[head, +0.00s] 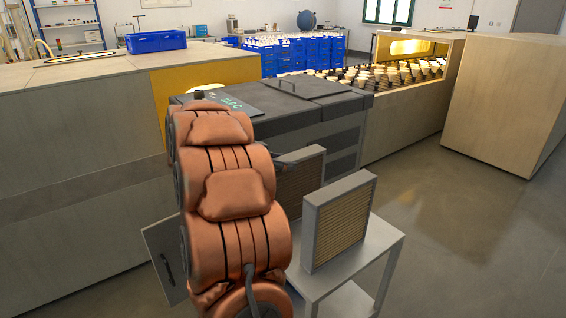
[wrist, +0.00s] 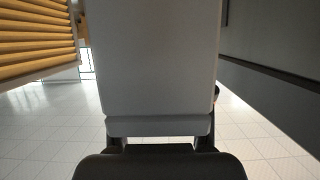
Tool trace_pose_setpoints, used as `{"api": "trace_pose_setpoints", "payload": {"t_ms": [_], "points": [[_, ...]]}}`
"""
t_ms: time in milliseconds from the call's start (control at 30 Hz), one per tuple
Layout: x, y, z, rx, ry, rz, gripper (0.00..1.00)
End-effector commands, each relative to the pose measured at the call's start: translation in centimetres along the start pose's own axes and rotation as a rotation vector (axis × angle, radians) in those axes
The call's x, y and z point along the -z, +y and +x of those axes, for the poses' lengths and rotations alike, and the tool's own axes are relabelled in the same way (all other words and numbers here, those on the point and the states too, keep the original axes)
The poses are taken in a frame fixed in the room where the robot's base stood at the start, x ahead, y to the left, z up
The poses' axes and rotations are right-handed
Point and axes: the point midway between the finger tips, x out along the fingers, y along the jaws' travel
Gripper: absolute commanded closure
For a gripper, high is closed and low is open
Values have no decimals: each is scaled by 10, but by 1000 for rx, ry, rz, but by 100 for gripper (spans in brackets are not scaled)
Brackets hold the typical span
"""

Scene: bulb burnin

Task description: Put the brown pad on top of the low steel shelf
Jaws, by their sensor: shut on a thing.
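A brown pleated pad in a grey frame (head: 301,184) is upright beside the dark machine in the head view, partly hidden by my arm and another pad. My gripper (wrist: 160,145) is shut on this framed pad, whose pale grey side (wrist: 155,65) fills the middle of the wrist view. A second framed pad with brown pleats (head: 340,225) stands upright on the low steel shelf (head: 378,245); pleats also show at the upper left of the wrist view (wrist: 35,40). My arm hides the shelf's left part in the head view.
The dark machine (head: 325,125) with slatted openings is close behind the held pad; a dark wall (wrist: 275,75) shows at right in the wrist view. A grey panel with a handle (head: 164,258) is left of my arm. Floor at right (head: 480,240) is clear.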

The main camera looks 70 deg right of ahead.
Motion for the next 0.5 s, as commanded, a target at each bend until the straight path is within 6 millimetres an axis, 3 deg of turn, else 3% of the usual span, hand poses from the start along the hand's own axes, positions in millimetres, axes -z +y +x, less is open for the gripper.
{"api": "trace_pose_setpoints", "payload": {"t_ms": [300, 333, 500], "points": [[-2, 0, 1, 1, 2, 0, 100], [-3, 0, 1, 0, 2, 0, 46], [-3, 0, 1, 0, 1, 0, 28]]}}
